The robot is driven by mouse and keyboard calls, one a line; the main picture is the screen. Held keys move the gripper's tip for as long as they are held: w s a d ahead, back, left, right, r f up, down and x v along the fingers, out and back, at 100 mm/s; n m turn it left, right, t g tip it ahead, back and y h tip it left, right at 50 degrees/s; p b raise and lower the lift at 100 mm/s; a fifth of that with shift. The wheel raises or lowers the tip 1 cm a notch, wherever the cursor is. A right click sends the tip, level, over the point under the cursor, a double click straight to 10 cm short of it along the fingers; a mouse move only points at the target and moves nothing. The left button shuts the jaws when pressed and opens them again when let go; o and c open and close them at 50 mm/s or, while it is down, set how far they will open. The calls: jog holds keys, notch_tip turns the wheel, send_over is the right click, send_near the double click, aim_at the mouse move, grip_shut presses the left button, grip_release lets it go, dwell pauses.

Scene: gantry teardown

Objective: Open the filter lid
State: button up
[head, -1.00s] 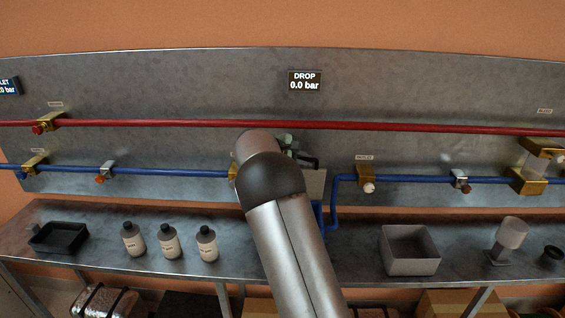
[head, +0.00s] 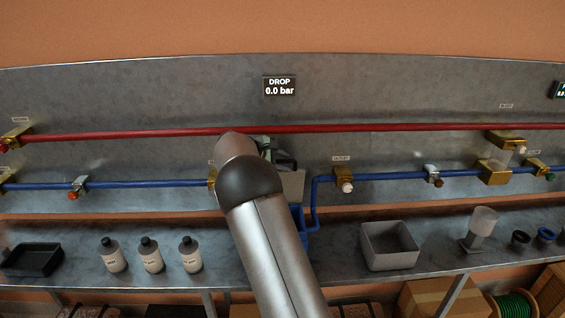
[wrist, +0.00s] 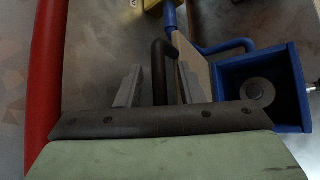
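The filter housing is an open blue box (wrist: 262,92) at the right of the wrist view, with a round grey piece inside. Its lid, a pale flat plate (wrist: 192,58), stands raised beside the box opening; it also shows in the head view (head: 293,186). A black bar handle (wrist: 160,62) is on the lid's side facing my gripper. My gripper (wrist: 158,84) has its two grey fingers apart, one on each side of the handle, with a visible gap to the left finger. In the head view my gripper (head: 282,160) is partly hidden behind my arm.
A red pipe (head: 400,128) runs above a blue pipe (head: 130,185) along the metal panel. The bench holds a black tray (head: 32,262), several bottles (head: 150,257), a grey bin (head: 390,262) and a grey cup on a stand (head: 481,228). The display reads DROP 0.0 bar.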

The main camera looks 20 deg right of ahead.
jog(key=b+v, duration=0.3)
jog(key=v, duration=1.4)
jog(key=shift+r+b, duration=0.2)
jog(key=shift+b, duration=0.2)
jog(key=shift+a, duration=0.15)
jog(key=s+a+f+m+y, duration=0.2)
jog(key=s+f, duration=0.3)
jog(key=s, duration=0.9)
jog(key=s+a+f+m+y, duration=0.2)
jog(key=s+f+m+y, duration=0.3)
jog(key=s, duration=0.9)
jog(key=s+a+f+m+g+y, duration=0.1)
jog(key=s+f, duration=0.5)
jog(key=s, duration=0.8)
jog(key=a+m+y, duration=0.1)
jog(key=m+y, duration=0.1)
jog(key=y, duration=0.1)
jog(key=shift+s+a+f+m, duration=0.2)
jog(key=shift+a+m, duration=0.1)
jog(key=shift+a, duration=0.05)
